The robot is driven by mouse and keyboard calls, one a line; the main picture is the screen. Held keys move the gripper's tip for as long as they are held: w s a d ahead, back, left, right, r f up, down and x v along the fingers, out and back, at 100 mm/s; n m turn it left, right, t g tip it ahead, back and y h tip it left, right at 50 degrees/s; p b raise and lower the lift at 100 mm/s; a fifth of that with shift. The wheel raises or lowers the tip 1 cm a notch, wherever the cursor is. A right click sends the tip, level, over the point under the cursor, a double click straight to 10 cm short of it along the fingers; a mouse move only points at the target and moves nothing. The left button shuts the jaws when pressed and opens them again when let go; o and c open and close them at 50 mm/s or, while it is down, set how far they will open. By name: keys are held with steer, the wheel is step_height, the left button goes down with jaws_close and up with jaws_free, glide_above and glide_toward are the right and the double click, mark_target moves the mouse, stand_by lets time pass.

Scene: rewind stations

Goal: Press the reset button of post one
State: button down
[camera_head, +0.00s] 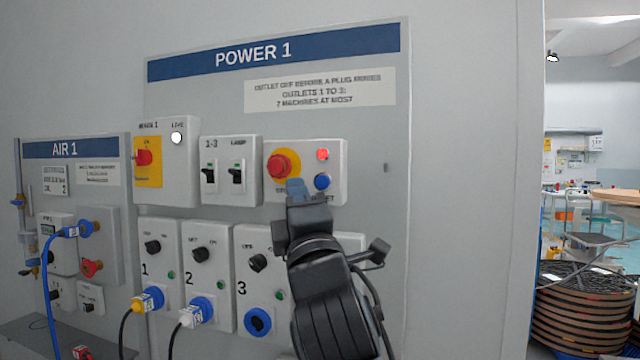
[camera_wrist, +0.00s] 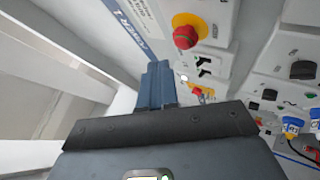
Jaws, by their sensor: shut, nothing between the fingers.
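The POWER 1 panel (camera_head: 380,130) fills the middle of the head view. Its stop-and-reset box (camera_head: 335,160) has a red mushroom stop button (camera_head: 280,165) on a yellow disc, a small lit red lamp (camera_head: 322,154), and a blue reset button (camera_head: 322,181) under the lamp. My gripper (camera_head: 296,188) is shut and empty, its blue fingertips just left of and slightly below the blue button in the picture. I cannot tell whether they touch the box. In the wrist view the shut fingers (camera_wrist: 157,72) point towards the panel beside the red stop button (camera_wrist: 186,37); the blue button does not show.
Switch boxes (camera_head: 230,170) sit left of the stop box. Outlets below hold a yellow plug (camera_head: 147,299) and a white-and-blue plug (camera_head: 196,312) with hanging cables. The AIR 1 panel (camera_head: 112,148) stands at left. Stacked reels (camera_head: 585,315) stand beyond the wall's edge at right.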

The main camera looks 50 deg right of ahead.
mark_target(322, 182)
steer(key=shift+w+d+p, duration=0.45)
steer(key=shift+w+d, duration=0.05)
steer(key=shift+d, duration=0.9)
steer(key=shift+w+d+p, duration=0.4)
steer(key=shift+w+d, duration=0.1)
steer(key=shift+d, duration=0.85)
steer(key=shift+w+d+p, duration=0.45)
steer(key=shift+w+d, duration=0.05)
steer(key=shift+d, duration=0.9)
steer(key=shift+d+r, duration=0.1)
steer(key=shift+d, duration=0.05)
steer(key=shift+w+d+p, duration=0.15)
steer(key=shift+d+p, duration=0.1)
steer(key=shift+p, duration=0.1)
steer(key=shift+w+d+p, duration=0.1)
steer(key=shift+d+p, duration=0.2)
steer(key=shift+d, duration=0.1)
steer(key=shift+a, duration=0.1)
steer(key=shift+s+a, duration=0.25)
steer(key=shift+a, duration=0.4)
